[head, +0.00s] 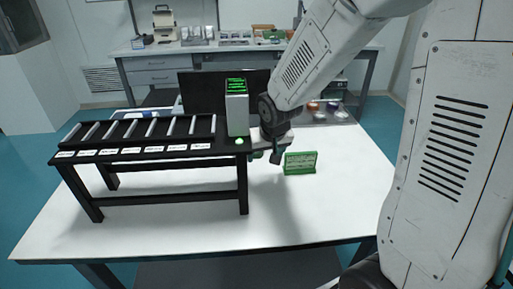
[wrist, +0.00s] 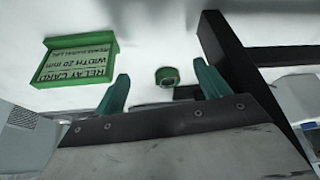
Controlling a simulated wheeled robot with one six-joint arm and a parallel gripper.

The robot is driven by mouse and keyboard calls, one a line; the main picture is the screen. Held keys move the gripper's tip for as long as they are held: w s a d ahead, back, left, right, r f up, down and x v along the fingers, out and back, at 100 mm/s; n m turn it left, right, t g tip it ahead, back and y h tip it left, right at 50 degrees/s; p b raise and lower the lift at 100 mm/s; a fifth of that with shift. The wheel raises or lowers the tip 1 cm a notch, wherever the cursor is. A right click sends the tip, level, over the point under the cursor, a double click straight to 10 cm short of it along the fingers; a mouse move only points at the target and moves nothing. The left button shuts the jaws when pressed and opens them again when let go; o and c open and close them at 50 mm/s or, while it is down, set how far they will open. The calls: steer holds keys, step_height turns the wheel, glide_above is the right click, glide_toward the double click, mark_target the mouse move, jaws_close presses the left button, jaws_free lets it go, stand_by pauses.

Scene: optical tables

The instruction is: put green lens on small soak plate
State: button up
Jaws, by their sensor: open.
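My gripper (head: 268,154) hangs low over the white table, just right of the black rack's end. In the wrist view its two teal fingers (wrist: 161,72) are apart with nothing held between them. A small round green-rimmed piece with a dark centre (wrist: 167,76) shows between and beyond the fingertips, apart from both; it may be the green lens, but I cannot be sure. In the head view I cannot make it out behind my gripper. I cannot identify the small soak plate in either view.
A green relay card holder (head: 300,162) stands right of my gripper; it also shows in the wrist view (wrist: 78,62). The black rack (head: 150,152) with several slots and a pale box (head: 237,108) stand to the left. The table front (head: 300,215) is clear.

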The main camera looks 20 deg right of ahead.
steer(key=s, duration=0.3)
steer(key=shift+s+a+f, duration=0.2)
steer(key=shift+f, duration=0.2)
steer(key=w, duration=0.3)
steer(key=w+d, duration=0.1)
steer(key=w, duration=0.7)
steer(key=shift+d, duration=0.15)
steer(key=x, duration=0.5)
steer(key=shift+w+f, duration=0.1)
steer(key=shift+w, duration=0.1)
steer(key=c, duration=1.2)
